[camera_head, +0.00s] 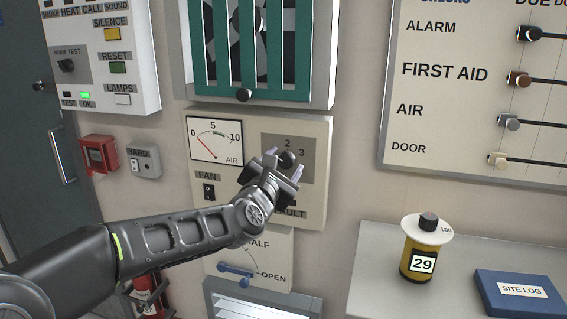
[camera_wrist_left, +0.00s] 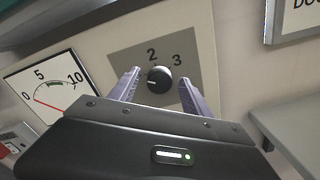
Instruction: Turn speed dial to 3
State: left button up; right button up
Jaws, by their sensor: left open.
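The speed dial (camera_wrist_left: 159,80) is a round black knob on a grey plate (camera_wrist_left: 195,65), with the numbers 2 and 3 showing above it. In the head view the dial (camera_head: 287,159) sits on the beige fan panel (camera_head: 318,135). My left gripper (camera_head: 284,163) is in front of the plate with its fingers apart. In the left wrist view the gripper (camera_wrist_left: 160,90) has one finger on each side of the dial. I cannot tell if either finger touches it. The gripper hides the lower part of the plate. My right gripper is not in view.
An air gauge (camera_head: 215,140) and a fan switch (camera_head: 209,191) are left of the dial. A green slatted grille (camera_head: 275,50) is above, and a damper lever (camera_head: 236,270) is below. A shelf (camera_head: 365,265) at right holds a yellow canister (camera_head: 412,262) and a blue log book (camera_head: 500,305).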

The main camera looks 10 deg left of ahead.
pick_arm(q)
jog(key=shift+c, duration=0.3)
grip_shut()
